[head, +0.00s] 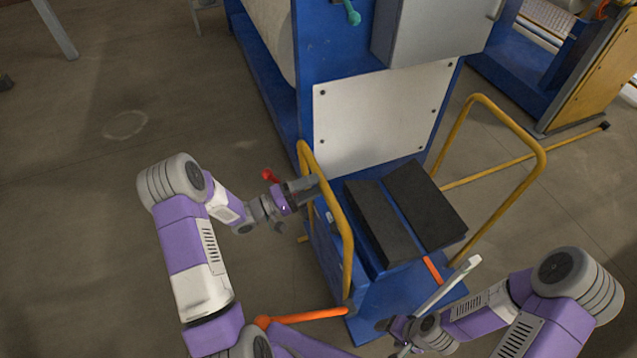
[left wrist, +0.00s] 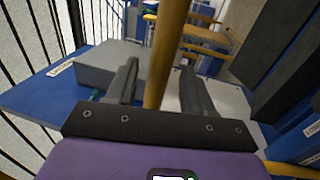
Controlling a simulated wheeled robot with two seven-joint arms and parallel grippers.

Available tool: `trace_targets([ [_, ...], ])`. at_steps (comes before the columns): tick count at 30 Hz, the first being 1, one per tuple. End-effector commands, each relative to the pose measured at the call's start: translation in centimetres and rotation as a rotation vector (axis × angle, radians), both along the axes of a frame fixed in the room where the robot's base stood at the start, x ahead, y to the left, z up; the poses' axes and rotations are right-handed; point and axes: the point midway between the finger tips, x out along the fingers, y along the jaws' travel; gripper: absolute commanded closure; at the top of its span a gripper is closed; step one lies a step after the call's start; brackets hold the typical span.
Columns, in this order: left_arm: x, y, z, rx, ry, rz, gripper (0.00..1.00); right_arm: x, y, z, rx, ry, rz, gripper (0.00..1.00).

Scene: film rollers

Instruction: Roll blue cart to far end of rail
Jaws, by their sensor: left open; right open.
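The blue cart (head: 385,305) stands below the centre of the head view, with two dark pads on top and yellow hoop handles on its left and right sides. My left gripper (head: 312,186) is at the left yellow handle (head: 340,222). In the left wrist view a yellow bar (left wrist: 168,50) passes between the open fingers of this gripper (left wrist: 158,88); I cannot tell whether they touch it. My right gripper (head: 398,335) is low, near the cart's front, open; its fingertips are hard to make out. A yellow rail (head: 525,157) lies on the floor to the right, ending in a black tip.
A large blue machine (head: 338,45) with a white panel (head: 380,115) stands directly behind the cart. Another blue and yellow unit (head: 588,80) stands at the upper right. An orange bar (head: 310,316) lies low at the cart's front left. The floor at left is open.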

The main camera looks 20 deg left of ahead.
Motion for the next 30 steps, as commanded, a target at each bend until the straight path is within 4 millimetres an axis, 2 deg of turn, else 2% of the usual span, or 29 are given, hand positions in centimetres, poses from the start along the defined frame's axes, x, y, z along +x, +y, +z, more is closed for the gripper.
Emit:
trace_targets([
  [3, -1.5, 1.6, -0.4, 0.001, 0.002, 0.004, 0.48, 0.0, 0.0, 0.2, 0.000, 0.000, 0.000, 0.32],
  [9, -3.2, 3.4, -0.9, 0.000, 0.000, 0.002, 0.48, 0.0, 0.0, 0.2, 0.000, 0.000, 0.000, 0.32],
  [30, -3.6, 3.7, -1.0, 0.000, 0.000, 0.000, 0.48, 0.0, 0.0, 0.3, 0.000, 0.000, 0.000, 0.32],
])
